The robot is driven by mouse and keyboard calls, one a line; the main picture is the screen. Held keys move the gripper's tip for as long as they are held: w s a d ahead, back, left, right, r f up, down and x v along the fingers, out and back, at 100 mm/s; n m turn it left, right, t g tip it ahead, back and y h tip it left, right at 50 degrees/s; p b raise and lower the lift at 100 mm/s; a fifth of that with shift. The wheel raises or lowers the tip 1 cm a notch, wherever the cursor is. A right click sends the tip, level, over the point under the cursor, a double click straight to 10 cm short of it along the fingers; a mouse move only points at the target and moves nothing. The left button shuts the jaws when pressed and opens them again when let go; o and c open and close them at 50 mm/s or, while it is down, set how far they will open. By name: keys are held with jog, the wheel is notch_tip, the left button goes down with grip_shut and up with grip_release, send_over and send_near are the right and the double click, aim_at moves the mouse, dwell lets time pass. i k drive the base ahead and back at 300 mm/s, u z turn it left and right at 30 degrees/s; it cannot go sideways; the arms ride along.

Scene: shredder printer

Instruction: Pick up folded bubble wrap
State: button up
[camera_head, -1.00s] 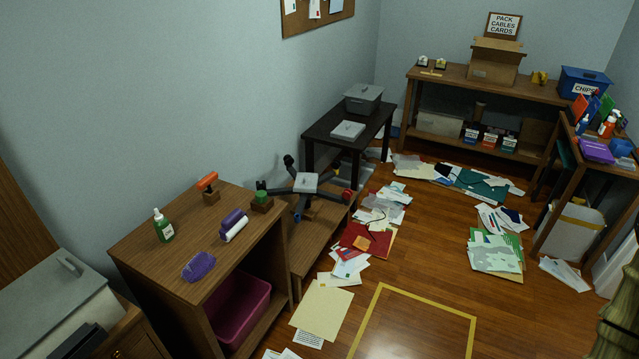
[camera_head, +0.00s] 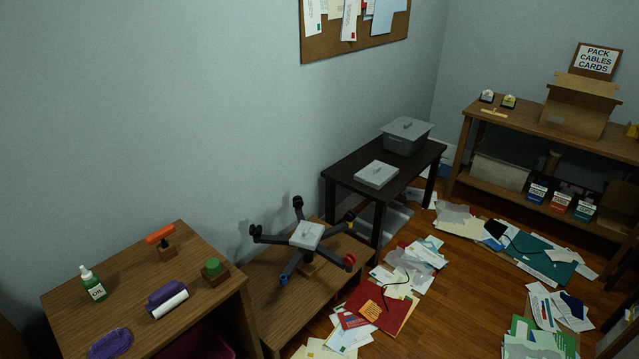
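I cannot pick out the folded bubble wrap for certain. A pale grey, see-through-looking sheet (camera_head: 428,256) lies among papers on the floor, and another grey sheet (camera_head: 458,218) lies farther back; I cannot tell what either is. A purple roll with a white part (camera_head: 167,299) and a flat purple piece (camera_head: 111,344) lie on the wooden cabinet at lower left. My gripper does not show in the current view.
Wooden cabinet (camera_head: 75,300) and low bench (camera_head: 262,305) line the wall; an upturned chair base (camera_head: 307,235) sits on the bench. A dark table (camera_head: 350,166) holds grey boxes. Papers litter the floor; bare wood (camera_head: 455,285) shows between piles.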

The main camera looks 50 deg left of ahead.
aim_at(308, 234)
jog(key=u, duration=0.55)
jog(key=i, duration=1.25)
jog(key=u, duration=1.6)
jog(key=i, duration=0.55)
jog(key=u, duration=0.4)
